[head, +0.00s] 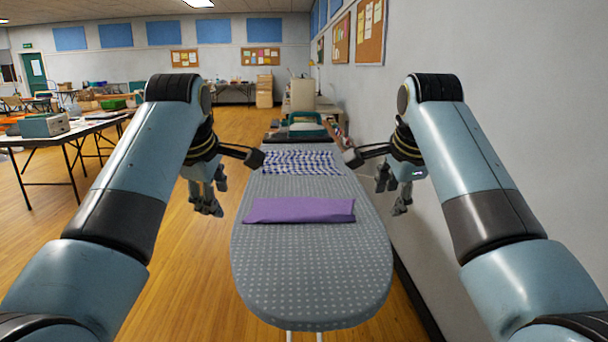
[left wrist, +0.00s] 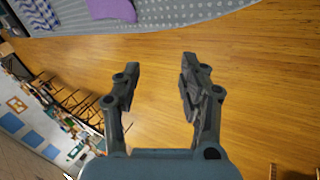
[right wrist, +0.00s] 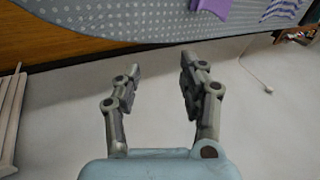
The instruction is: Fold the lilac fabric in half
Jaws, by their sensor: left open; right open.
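The lilac fabric (head: 300,210) lies as a wide, shallow band across the grey dotted ironing board (head: 310,275). I cannot tell how many layers it has. Part of it shows at the top of the left wrist view (left wrist: 112,10) and of the right wrist view (right wrist: 212,7). My left gripper (head: 207,200) hangs off the board's left side, open and empty. Its spread fingers (left wrist: 162,75) have wooden floor beyond them. My right gripper (head: 394,196) hangs off the board's right side, open and empty, its fingers (right wrist: 161,70) apart. Neither gripper touches the fabric.
A blue-and-white patterned cloth (head: 300,162) lies on the board behind the lilac fabric. A green item (head: 300,131) stands beyond the far end. The wall (head: 450,65) runs close on the right. A table (head: 75,126) stands at the left, with open floor between.

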